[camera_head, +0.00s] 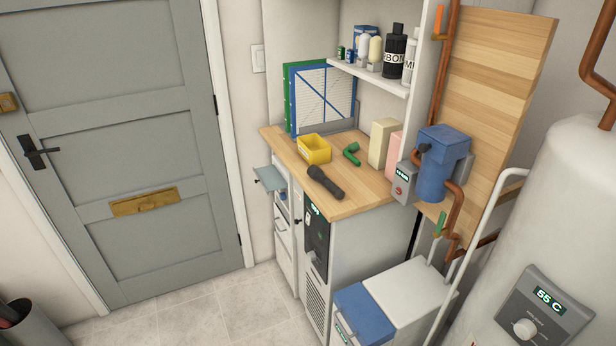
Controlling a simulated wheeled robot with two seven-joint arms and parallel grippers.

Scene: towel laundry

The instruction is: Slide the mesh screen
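A blue-framed screen with a dark wire grid (328,92) stands upright at the back of the wooden counter (355,196), against the wall. A green frame (289,98) stands just behind it, showing at its left edge. A grey strip (330,126) runs along the foot of the screen. The yellow bin is in front of the screen's lower left part. Neither of my grippers is in view.
The yellow bin (314,151), a black flashlight (325,183) and a green elbow piece (351,153) lie on the counter. A shelf (369,79) with bottles is above right. A blue pump unit (441,163) and white tank (562,200) stand right. Floor (190,318) before the door is clear.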

